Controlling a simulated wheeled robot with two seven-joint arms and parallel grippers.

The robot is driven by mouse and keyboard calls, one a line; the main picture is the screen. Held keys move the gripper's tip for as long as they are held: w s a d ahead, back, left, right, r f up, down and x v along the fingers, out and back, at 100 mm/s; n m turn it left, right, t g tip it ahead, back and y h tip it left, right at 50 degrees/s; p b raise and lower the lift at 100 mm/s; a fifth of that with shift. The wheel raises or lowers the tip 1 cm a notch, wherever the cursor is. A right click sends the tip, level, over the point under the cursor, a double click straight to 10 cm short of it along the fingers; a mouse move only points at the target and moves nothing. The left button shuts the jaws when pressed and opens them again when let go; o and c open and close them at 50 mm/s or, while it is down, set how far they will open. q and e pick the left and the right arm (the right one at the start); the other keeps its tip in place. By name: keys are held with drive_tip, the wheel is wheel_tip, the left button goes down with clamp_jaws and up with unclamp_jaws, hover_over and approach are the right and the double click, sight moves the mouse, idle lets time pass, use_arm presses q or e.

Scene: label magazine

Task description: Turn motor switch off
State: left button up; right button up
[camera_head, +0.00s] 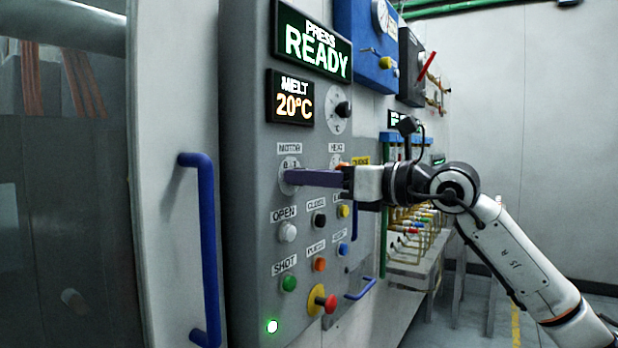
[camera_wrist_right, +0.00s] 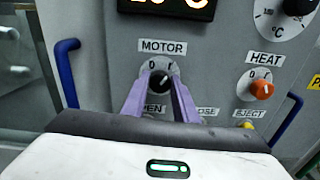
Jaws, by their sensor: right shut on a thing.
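The motor switch is a black knob (camera_wrist_right: 160,81) on a round pale plate under the MOTOR label, with 0 at upper left and I at upper right. Its white mark seems to point up and slightly right, toward the I. In the head view its plate (camera_head: 289,162) shows behind the fingertips. My right gripper (camera_head: 290,177) reaches in from the right to the grey panel. Its purple fingers are shut on the knob, one on each side, as the right wrist view shows (camera_wrist_right: 161,88). In the head view the fingers hide the knob. My left gripper is not in view.
The orange HEAT knob (camera_wrist_right: 262,90) is just right of the motor switch. Push buttons sit below, including a white one (camera_head: 287,232) and a red emergency knob (camera_head: 330,304). A blue door handle (camera_head: 207,250) stands out on the left. The displays read PRESS READY (camera_head: 313,42) and MELT 20°C (camera_head: 291,98).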

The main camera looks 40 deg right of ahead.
use_arm(q)
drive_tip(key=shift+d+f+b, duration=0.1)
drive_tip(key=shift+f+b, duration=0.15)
drive_tip(key=shift+b, duration=0.1)
use_arm(e)
drive_tip(key=n, duration=1.3)
drive_tip(key=shift+n, duration=0.3)
drive_tip(key=o, duration=1.1)
drive_tip(key=shift+c, duration=0.2)
drive_tip(key=shift+s+f, duration=0.1)
use_arm(q)
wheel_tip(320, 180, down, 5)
drive_tip(key=b, duration=0.7)
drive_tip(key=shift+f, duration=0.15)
use_arm(e)
drive_tip(key=v, duration=1)
